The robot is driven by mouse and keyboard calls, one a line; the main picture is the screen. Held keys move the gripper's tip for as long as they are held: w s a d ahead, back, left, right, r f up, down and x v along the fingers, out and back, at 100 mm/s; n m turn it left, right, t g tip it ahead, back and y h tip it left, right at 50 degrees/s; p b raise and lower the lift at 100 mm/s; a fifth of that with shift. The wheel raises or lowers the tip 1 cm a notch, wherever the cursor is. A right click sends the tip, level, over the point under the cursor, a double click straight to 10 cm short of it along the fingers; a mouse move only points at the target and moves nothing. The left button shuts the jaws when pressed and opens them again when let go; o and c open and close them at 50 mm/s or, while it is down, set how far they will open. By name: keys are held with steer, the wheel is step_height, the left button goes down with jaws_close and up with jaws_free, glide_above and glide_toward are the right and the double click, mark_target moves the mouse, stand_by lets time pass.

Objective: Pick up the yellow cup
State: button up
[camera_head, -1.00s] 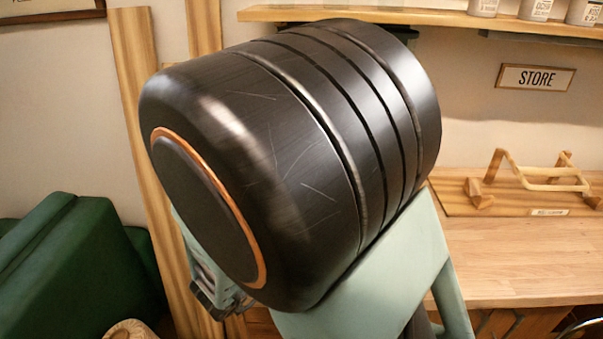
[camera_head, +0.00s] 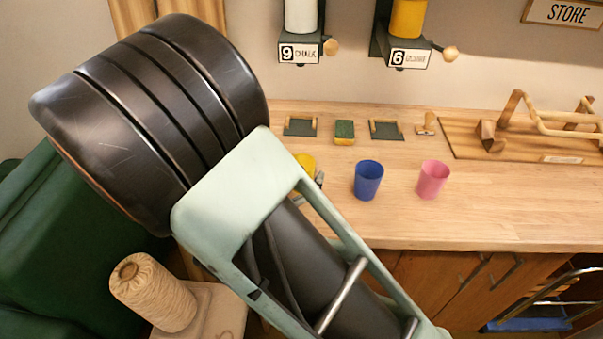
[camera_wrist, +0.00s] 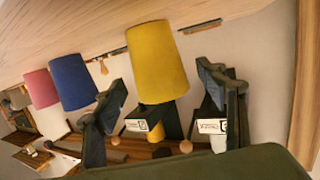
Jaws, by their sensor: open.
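The yellow cup (camera_head: 306,161) stands on the wooden table, mostly hidden behind my arm in the head view. In the wrist view, which shows the scene upside down, the yellow cup (camera_wrist: 157,60) is large and near the middle. My gripper (camera_wrist: 162,80) is open, with one dark finger on each side of the cup. Gaps show between the cup and both fingers, and nothing is gripped. I cannot tell how far the cup reaches in between them. In the head view the gripper is almost wholly behind my arm.
A blue cup (camera_head: 368,180) and a pink cup (camera_head: 433,179) stand to the right of the yellow one. Wall dispensers labelled 9 (camera_head: 300,48) and 6 (camera_head: 408,55) hang behind. A wooden rack (camera_head: 540,130) is at right. A twine spool (camera_head: 152,292) sits at lower left.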

steer(key=shift+x, duration=1.25)
steer(key=c, duration=1.2)
